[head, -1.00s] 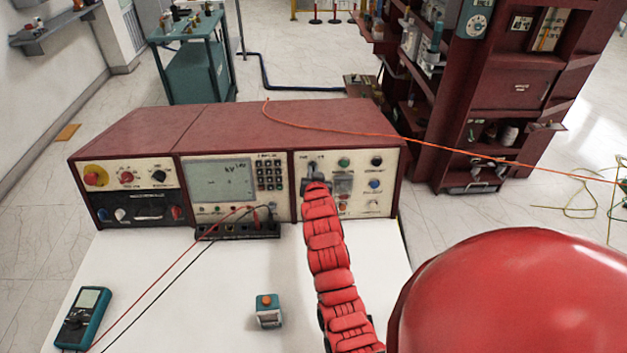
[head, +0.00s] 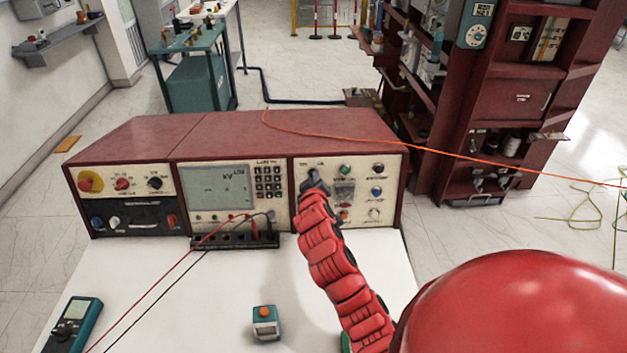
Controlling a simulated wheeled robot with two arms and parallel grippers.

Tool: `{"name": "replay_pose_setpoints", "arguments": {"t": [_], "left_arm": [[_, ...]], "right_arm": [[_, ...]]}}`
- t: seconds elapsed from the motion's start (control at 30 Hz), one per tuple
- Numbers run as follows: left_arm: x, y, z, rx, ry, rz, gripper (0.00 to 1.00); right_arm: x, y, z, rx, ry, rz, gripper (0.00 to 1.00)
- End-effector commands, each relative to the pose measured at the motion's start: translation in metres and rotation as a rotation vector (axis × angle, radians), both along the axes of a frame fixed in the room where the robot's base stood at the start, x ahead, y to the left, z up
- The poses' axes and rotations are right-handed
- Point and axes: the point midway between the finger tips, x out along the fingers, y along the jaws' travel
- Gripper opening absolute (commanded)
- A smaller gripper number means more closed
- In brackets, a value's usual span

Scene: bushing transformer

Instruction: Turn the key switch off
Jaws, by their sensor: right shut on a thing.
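The red-topped control console (head: 240,135) stands on the white table, with the key switch on the upper left of its right-hand panel (head: 360,212). My right gripper (head: 313,181) is at that spot, shut on the key switch. The dark fingers hide nearly all of the switch, so I cannot tell which way the key points. My red right arm reaches up to it from the lower right. My left gripper is not in view.
A small box with an orange button (head: 265,322) and a teal multimeter (head: 73,325) are on the white table (head: 200,300). Red and black leads run to a terminal strip (head: 235,240). An orange cable (head: 350,133) crosses the console top. A dark red shelf (head: 490,110) stands behind right.

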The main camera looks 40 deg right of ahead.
Motion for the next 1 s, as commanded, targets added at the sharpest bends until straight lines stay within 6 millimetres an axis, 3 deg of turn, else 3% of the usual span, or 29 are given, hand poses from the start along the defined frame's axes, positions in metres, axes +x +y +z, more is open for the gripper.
{"name": "replay_pose_setpoints", "arguments": {"t": [0.8, 0.83, 1.0], "left_arm": [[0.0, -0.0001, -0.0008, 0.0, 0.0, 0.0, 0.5], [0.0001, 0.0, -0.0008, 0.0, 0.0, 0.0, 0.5], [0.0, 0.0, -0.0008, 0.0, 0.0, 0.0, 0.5]], "right_arm": [[0.0, 0.0, -0.0004, -0.104, 0.064, 0.029, 0.0], [0.0, 0.0, -0.0004, -0.104, 0.064, 0.029, 0.1], [0.0, 0.0, -0.0003, -0.103, 0.063, 0.029, 0.39]]}}
